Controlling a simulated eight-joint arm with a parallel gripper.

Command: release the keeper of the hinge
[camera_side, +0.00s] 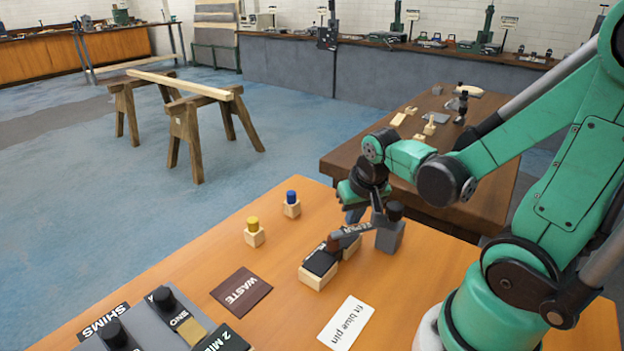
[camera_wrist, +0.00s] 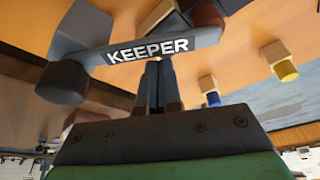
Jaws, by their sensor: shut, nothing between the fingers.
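The keeper (camera_side: 352,232) is a dark grey bar running from a brown end piece to a black knob (camera_side: 394,210) beside a grey block (camera_side: 389,239). The wrist view shows its KEEPER label (camera_wrist: 148,49), with the dark knob at left. The hinge (camera_side: 320,262) appears as black plates on pale wooden blocks, partly covered by the keeper and its brown end. My gripper (camera_side: 355,214) is shut and empty, just behind the keeper in the side view. Its fingertips (camera_wrist: 156,66) lie close against the bar's labelled edge in the wrist view; contact cannot be told.
A blue pin (camera_side: 291,197) and a yellow pin (camera_side: 252,223) stand in wooden blocks to the left. A WASTE mat (camera_side: 241,291), a "fit blue pin" card (camera_side: 346,322) and a grey knobbed unit (camera_side: 180,316) lie in front. The orange tabletop between them is clear.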

